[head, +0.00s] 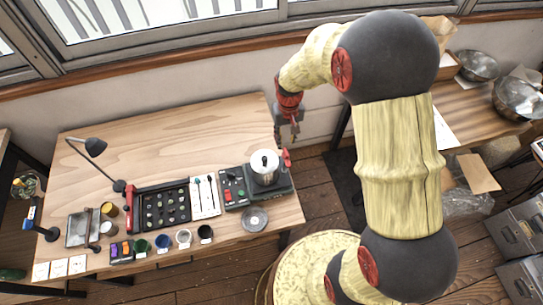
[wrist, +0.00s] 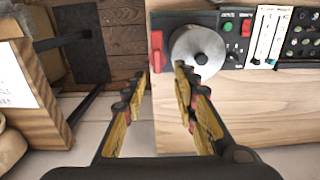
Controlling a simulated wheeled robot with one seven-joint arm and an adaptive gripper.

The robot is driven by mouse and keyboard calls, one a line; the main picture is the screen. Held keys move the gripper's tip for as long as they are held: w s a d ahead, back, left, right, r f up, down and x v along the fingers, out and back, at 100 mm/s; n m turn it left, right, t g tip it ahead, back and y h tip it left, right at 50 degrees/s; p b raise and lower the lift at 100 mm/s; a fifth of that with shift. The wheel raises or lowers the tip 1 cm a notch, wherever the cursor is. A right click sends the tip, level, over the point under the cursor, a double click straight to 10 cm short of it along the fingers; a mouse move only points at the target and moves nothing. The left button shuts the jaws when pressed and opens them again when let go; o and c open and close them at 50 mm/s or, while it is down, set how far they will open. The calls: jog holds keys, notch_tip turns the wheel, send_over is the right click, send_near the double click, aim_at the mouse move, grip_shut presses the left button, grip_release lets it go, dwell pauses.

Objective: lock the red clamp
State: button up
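A small upright red part (head: 287,158), which looks like the red clamp, stands at the right edge of the wooden table beside a silver pot (head: 264,168). In the wrist view the red clamp (wrist: 157,50) is beyond my fingertips, left of the pot's round lid (wrist: 198,52). My gripper (head: 292,132) hangs by the table's far right corner, apart from the clamp. In the wrist view my gripper (wrist: 162,80) is open, with nothing between its fingers. Whether the clamp is locked I cannot tell.
A black panel (head: 235,187) with buttons, a white slider panel (head: 205,197) and a black knob tray (head: 160,208) with a red end sit left of the pot. A metal disc (head: 254,219) lies in front. The table's back (head: 180,130) is bare.

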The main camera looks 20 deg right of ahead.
aim_at(286, 152)
jog(key=f, duration=0.7)
jog(key=shift+d+f, duration=0.2)
jog(key=shift+f, duration=0.2)
jog(key=c, duration=0.4)
jog(key=c, duration=0.3)
grip_shut()
